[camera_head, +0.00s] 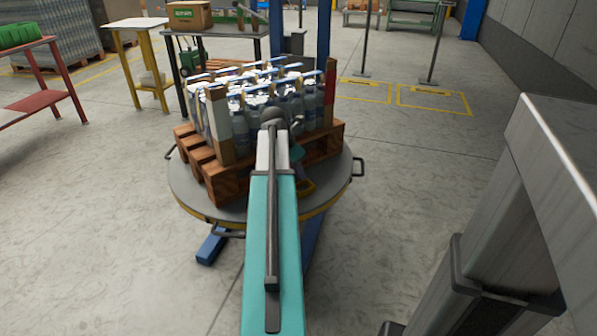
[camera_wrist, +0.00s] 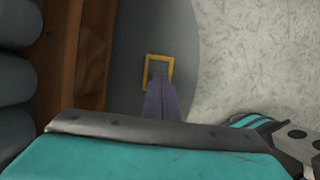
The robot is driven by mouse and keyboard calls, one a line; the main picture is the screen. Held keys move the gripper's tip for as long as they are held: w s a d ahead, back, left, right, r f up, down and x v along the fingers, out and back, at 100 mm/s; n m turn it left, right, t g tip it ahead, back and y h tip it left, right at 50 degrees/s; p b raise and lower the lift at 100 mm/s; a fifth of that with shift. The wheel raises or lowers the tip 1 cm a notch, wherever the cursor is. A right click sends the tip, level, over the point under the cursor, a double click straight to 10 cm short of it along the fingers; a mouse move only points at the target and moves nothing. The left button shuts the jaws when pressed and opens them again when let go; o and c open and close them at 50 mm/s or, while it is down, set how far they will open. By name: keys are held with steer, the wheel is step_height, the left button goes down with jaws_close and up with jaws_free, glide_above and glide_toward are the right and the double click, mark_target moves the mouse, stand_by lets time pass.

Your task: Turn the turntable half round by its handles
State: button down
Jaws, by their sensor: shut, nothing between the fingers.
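The turntable (camera_head: 185,190) is a round grey disc with a yellow rim, in the middle of the head view. Dark bar handles show on its rim: a right handle (camera_head: 359,167), a left handle (camera_head: 170,153) and a front handle (camera_head: 228,234), partly behind my arm. A wooden pallet (camera_head: 228,183) with several bottles (camera_head: 245,105) stands on it.
A grey machine frame (camera_head: 560,140) stands close on the right. A red table (camera_head: 25,75) and a yellow-legged table (camera_head: 137,24) are at the left. Blue posts (camera_head: 323,30) rise behind the turntable. The floor (camera_head: 420,165) to the right of the disc is clear.

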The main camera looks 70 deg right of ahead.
mark_target(305, 182)
steer(key=shift+b+x, duration=0.95)
steer(key=shift+x, duration=2.55)
steer(key=shift+d, duration=0.15)
